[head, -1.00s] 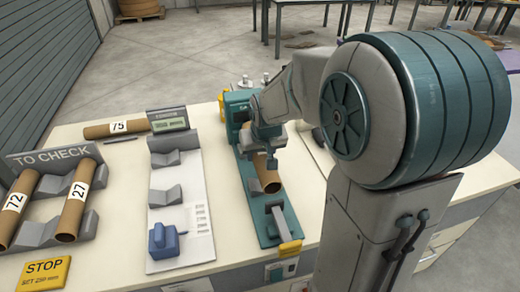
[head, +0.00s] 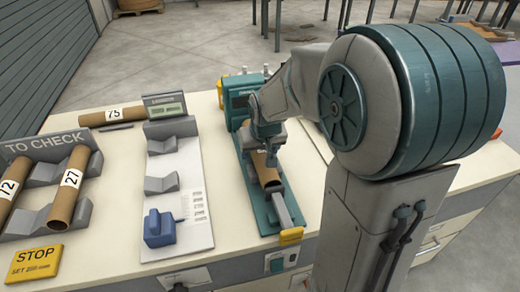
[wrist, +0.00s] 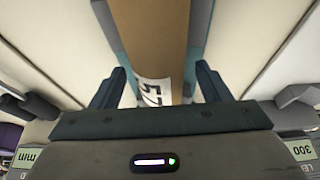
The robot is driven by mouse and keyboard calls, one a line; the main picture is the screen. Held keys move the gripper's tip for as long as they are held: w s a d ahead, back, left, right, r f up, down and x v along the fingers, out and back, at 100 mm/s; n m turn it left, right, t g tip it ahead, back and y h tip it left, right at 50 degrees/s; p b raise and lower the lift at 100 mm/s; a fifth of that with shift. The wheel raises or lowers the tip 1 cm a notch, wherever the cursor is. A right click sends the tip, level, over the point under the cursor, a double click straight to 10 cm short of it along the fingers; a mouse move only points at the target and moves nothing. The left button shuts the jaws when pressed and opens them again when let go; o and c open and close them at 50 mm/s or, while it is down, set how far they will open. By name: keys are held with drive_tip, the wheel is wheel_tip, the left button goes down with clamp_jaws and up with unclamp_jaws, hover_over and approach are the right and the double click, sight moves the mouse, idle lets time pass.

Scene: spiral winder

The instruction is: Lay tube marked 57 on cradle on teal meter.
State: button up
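The brown tube marked 57 (head: 265,172) lies along the bed of the teal machine (head: 250,192). In the wrist view the tube (wrist: 155,35) runs away from me, with its 57 label (wrist: 153,92) close to my palm. My gripper (head: 266,150) is over the tube. In the wrist view its two fingers (wrist: 160,88) stand apart on either side of the tube, with gaps showing, so it is open. A grey meter with a green display (head: 165,106) stands to the left, with two empty grey cradles (head: 162,184) on its white board.
Tubes marked 72 (head: 12,186) and 27 (head: 69,187) lie in the TO CHECK rack (head: 45,222) at left. Tube 75 (head: 112,115) lies behind. A blue block (head: 159,228) stands at the board's front. A yellow STOP sign (head: 33,262) is at front left.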

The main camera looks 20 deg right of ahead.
drive_tip(key=p+v, duration=0.1)
drive_tip(key=v, duration=1.2)
drive_tip(key=s+f+g+p, duration=0.1)
drive_tip(key=s+p, duration=0.4)
drive_tip(key=s, duration=0.9)
drive_tip(key=shift+s+g, duration=0.4)
